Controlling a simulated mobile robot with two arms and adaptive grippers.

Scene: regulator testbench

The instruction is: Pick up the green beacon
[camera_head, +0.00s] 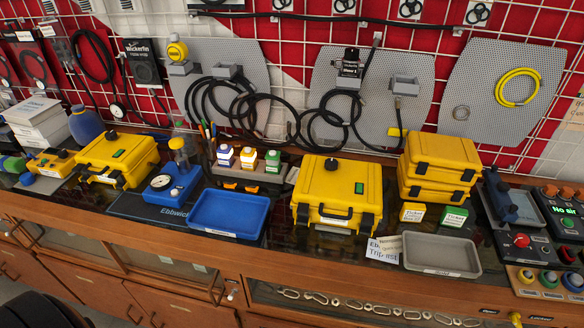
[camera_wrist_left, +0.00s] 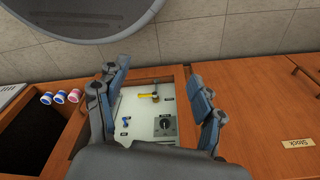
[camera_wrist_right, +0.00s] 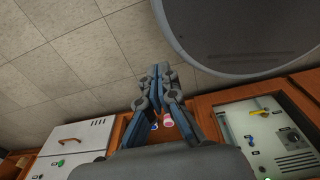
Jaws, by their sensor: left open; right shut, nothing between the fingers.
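I cannot tell for sure which thing is the green beacon. A small white-labelled container with green parts (camera_head: 273,160) stands in a rack on the bench in the head view, right of similar purple (camera_head: 225,154) and orange (camera_head: 248,157) ones. A green and blue object (camera_head: 14,164) lies at the bench's far left. My left gripper (camera_wrist_left: 152,80) is open and empty in the left wrist view, over a wooden cabinet front. My right gripper (camera_wrist_right: 160,75) is shut and empty in the right wrist view. Neither gripper shows in the head view.
A blue tray (camera_head: 229,230) sits in front of the rack. Yellow cases (camera_head: 337,184) (camera_head: 117,153) flank that area. A grey tray (camera_head: 441,270) and a control box (camera_head: 566,221) are at the right. Hoses hang on the panels behind.

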